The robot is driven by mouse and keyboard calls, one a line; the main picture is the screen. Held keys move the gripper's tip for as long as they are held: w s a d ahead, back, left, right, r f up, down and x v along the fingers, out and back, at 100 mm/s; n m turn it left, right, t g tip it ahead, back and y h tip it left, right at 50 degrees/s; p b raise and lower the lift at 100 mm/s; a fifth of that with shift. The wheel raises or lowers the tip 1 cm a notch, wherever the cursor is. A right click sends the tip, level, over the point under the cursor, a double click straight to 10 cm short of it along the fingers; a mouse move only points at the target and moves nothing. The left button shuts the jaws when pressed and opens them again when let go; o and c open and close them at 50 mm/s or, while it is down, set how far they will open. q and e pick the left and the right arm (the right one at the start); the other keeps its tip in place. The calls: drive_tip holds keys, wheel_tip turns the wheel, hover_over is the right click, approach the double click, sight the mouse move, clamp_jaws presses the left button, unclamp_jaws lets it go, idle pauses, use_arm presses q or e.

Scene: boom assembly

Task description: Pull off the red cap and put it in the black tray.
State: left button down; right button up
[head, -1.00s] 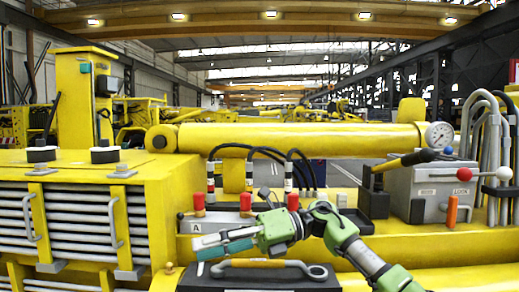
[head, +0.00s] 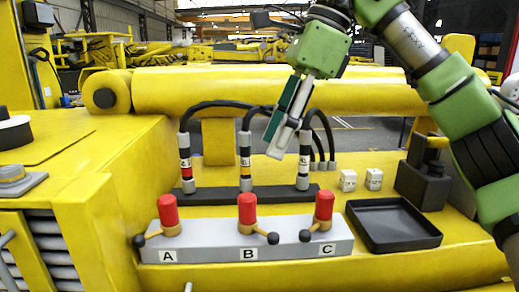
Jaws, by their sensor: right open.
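Three red caps stand upright in a row on a grey block (head: 200,243) in the head view: cap A (head: 168,209), cap B (head: 247,208) and cap C (head: 324,206). Each sits on a brass-coloured fitting with a black-knobbed lever. The black tray (head: 358,222) lies to the right of the block and looks empty. My right gripper (head: 283,135) is open and empty, pointing down in front of the hoses, above and apart from caps B and C. My left gripper is not in view.
Three black hoses (head: 211,104) with banded couplings rise from a dark strip behind the caps. Two small white cubes (head: 348,180) sit behind the tray, with a black box (head: 422,184) to its right. A thick yellow cylinder (head: 190,90) crosses behind. The yellow deck in front is clear.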

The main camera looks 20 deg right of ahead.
sight(251, 196)
drive_tip(key=x, duration=1.2)
drive_tip(key=shift+s+f, duration=0.1)
drive_tip(key=shift+s, duration=0.15)
drive_tip(key=shift+a+f, duration=0.15)
drive_tip(key=shift+f, duration=0.1)
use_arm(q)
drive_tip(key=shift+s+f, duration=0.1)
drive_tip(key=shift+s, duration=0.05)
use_arm(e)
drive_tip(key=shift+a+f, duration=0.15)
drive_tip(key=shift+f, duration=0.15)
clamp_jaws()
